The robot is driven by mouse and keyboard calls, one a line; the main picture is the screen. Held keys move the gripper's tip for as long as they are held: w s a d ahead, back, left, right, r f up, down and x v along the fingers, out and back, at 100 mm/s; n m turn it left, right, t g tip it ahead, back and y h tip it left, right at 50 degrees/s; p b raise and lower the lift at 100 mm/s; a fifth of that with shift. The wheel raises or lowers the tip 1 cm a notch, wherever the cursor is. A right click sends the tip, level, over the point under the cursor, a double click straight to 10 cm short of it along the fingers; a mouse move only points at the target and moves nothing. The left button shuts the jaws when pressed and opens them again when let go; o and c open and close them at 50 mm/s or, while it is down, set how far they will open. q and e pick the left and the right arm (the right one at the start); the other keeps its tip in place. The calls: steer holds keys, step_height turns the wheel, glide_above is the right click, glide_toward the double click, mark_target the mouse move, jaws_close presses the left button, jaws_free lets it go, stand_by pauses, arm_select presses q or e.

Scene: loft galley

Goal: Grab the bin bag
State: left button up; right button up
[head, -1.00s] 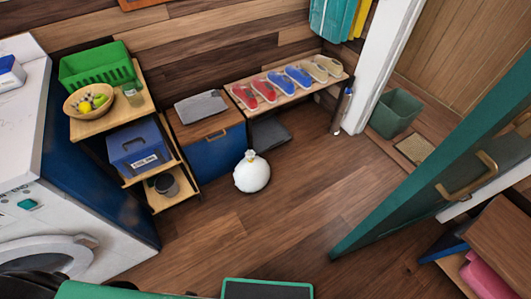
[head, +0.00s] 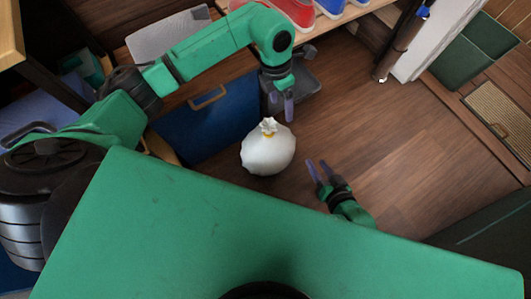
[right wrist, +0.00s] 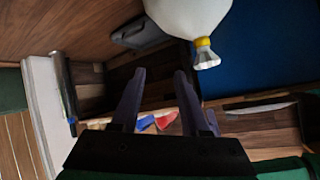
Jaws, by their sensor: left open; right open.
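The bin bag (head: 267,153) is white and round, with a gathered top and a yellow tie. It stands upright on the wooden floor in the head view. It also shows at the top of the right wrist view (right wrist: 190,14), beyond the fingers. My left gripper (head: 282,106) is open and empty, above and slightly right of the bag's neck in the picture. My right gripper (head: 318,171) is open and empty, to the right of the bag and apart from it. In the right wrist view its two fingers (right wrist: 158,88) are spread with nothing between them.
A blue cabinet (head: 210,120) stands left of the bag. A shoe bench (head: 335,18) with red and blue shoes is at the back. Floor to the right is clear.

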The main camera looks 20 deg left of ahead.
mark_target(269, 124)
arm_select(q)
steer(key=shift+t+y, duration=0.3)
steer(key=shift+y, duration=0.6)
steer(key=a+f+b, duration=0.1)
steer(key=f, duration=0.2)
steer(key=a+f+b, duration=0.1)
steer(key=f, duration=0.2)
steer(key=a+f+b, duration=0.1)
steer(key=f, duration=0.2)
steer(key=shift+w+f, duration=0.3)
steer(key=shift+w, duration=0.05)
step_height(269, 124, down, 6)
steer(key=b, duration=0.2)
steer(key=shift+a+r+b, duration=0.15)
steer(key=shift+r+b, duration=0.1)
steer(key=shift+b, duration=0.1)
steer(key=shift+r, duration=0.1)
steer(key=shift+c, duration=0.6)
jaws_close()
arm_select(e)
steer(key=f, duration=0.1)
steer(key=a+f+t, duration=0.1)
steer(key=f, duration=0.1)
steer(key=f+m+t, duration=0.1)
steer(key=f, duration=0.1)
steer(key=shift+w+a+f, duration=0.1)
steer(key=shift+w+a, duration=0.1)
steer(key=shift+a, duration=0.05)
